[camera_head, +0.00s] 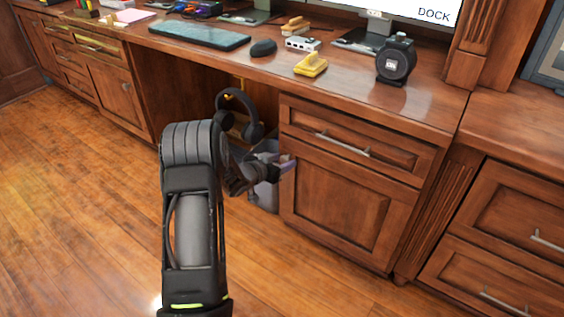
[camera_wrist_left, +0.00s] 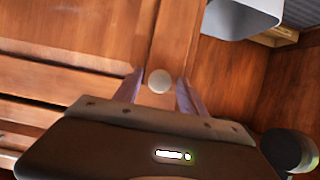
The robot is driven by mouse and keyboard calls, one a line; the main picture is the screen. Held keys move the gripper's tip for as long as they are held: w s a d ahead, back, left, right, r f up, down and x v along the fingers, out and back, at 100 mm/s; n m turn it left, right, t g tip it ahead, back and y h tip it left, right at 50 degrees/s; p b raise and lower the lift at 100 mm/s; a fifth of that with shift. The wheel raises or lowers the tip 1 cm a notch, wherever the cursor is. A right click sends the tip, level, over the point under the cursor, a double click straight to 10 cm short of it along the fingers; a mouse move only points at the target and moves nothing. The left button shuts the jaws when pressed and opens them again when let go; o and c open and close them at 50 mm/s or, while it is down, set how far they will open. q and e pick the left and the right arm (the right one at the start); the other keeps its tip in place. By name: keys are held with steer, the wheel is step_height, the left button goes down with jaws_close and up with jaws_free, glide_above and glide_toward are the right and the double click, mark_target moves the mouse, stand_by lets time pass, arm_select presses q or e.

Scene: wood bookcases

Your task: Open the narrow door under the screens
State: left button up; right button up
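The wooden cabinet door (camera_head: 345,205) under the desk, below a drawer, looks shut. Its round pale knob (camera_wrist_left: 159,81) shows in the left wrist view, where the door (camera_wrist_left: 175,40) also appears; in the head view my gripper hides the knob. My left gripper (camera_head: 287,163) is at the door's upper left edge. In the left wrist view its two fingers (camera_wrist_left: 159,95) are apart, with the knob between their tips and gaps on both sides; I cannot tell whether they touch it. My right gripper is not in view.
A drawer (camera_head: 355,135) with a bar handle sits above the door. Headphones (camera_head: 240,115) hang in the kneehole, and a grey bin (camera_head: 264,196) stands left of the door. The wooden floor (camera_head: 80,210) in front is clear.

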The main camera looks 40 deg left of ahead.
arm_select(q)
jaws_close()
stand_by(1.2)
